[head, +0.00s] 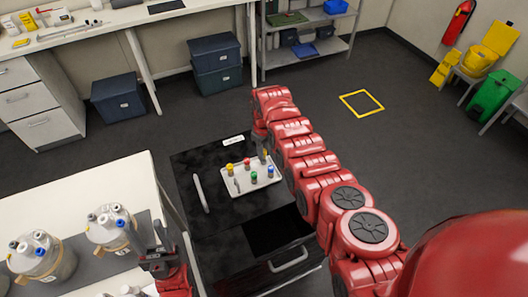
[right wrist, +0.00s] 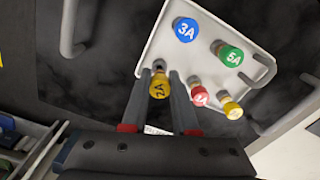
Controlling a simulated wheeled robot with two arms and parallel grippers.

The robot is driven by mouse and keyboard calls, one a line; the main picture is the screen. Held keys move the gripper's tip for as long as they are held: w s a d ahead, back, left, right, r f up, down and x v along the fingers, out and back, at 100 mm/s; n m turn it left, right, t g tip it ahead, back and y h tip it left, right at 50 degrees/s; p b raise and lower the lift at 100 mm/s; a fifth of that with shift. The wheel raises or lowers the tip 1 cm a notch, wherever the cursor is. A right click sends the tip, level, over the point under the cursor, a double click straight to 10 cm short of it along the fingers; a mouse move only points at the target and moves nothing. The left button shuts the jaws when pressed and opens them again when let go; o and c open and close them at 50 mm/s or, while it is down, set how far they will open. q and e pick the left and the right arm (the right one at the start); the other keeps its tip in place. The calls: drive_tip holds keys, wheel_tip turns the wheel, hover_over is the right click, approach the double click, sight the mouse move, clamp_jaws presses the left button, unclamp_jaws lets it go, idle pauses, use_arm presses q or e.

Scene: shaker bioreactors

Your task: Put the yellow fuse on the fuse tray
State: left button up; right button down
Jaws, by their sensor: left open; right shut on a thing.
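My right gripper (head: 262,140) is shut on a yellow fuse marked 2A (right wrist: 159,86), held between its two fingers. The fuse overlaps one edge of the white fuse tray (right wrist: 186,62); I cannot tell whether it touches the tray. In the head view the tray (head: 243,191) lies on a black cart top. On it stand a blue fuse (right wrist: 186,30), a green fuse (right wrist: 230,54), a red fuse (right wrist: 199,96) and another yellow fuse (right wrist: 232,109). My left gripper (head: 155,260) is open and empty beside the white bench at lower left.
The black cart (head: 195,165) has a handle on top (head: 201,193). The white bench (head: 125,180) carries metal bioreactor vessels (head: 110,227) close to my left gripper. A white counter (head: 95,28) with drawers stands at the back left. The floor to the right is mostly clear.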

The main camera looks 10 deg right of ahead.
idle(0.3)
drive_tip(key=shift+f+b, duration=1.05)
drive_tip(key=shift+b, duration=0.15)
idle(0.8)
drive_tip(key=c, duration=0.6)
unclamp_jaws()
wheel_tip(320, 180, up, 10)
drive_tip(key=p, duration=0.6)
wheel_tip(320, 180, up, 8)
drive_tip(key=shift+f, duration=0.25)
